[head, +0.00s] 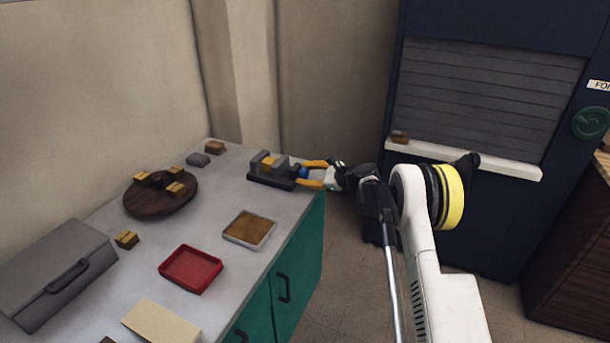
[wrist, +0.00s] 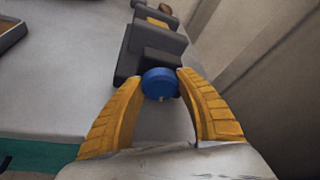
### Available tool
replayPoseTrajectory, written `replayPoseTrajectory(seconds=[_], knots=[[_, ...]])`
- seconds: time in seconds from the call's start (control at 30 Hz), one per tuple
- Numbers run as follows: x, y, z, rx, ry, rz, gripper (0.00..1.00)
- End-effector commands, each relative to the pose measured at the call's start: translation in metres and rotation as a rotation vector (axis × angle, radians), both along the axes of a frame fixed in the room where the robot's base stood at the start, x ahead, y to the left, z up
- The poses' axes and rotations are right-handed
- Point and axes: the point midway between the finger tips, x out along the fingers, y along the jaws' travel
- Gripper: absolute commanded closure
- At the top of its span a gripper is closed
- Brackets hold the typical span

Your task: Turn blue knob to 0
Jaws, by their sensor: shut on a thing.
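The blue knob (wrist: 160,84) sits on the end of a dark grey device (wrist: 150,48) on the counter. In the head view the device (head: 258,180) stands near the counter's right edge, with the knob (head: 303,172) on its right side. My gripper (wrist: 161,88) has its yellow fingers on either side of the knob and is shut on it. In the head view my gripper (head: 310,174) reaches in from the right. A small pale mark shows low on the knob's face. I cannot read any number on it.
A round wooden board (head: 148,206) with small yellow blocks, a red tray (head: 191,281), a grey-rimmed tray (head: 235,240) and a grey box (head: 25,300) share the counter. A dark blue shuttered cabinet (head: 480,30) stands at the right. Floor shows between them.

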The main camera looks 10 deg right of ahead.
Motion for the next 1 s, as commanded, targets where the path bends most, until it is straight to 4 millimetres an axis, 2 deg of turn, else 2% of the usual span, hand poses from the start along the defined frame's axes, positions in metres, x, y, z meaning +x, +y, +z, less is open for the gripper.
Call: replayPoseTrajectory(seconds=[0.7, 1.0], knots=[[0.0003, 0.001, -0.0005, -0.392, -0.542, -0.001, 0.89], [0.0006, 0.0006, 0.0, -0.519, -0.717, -0.001, 0.89]])
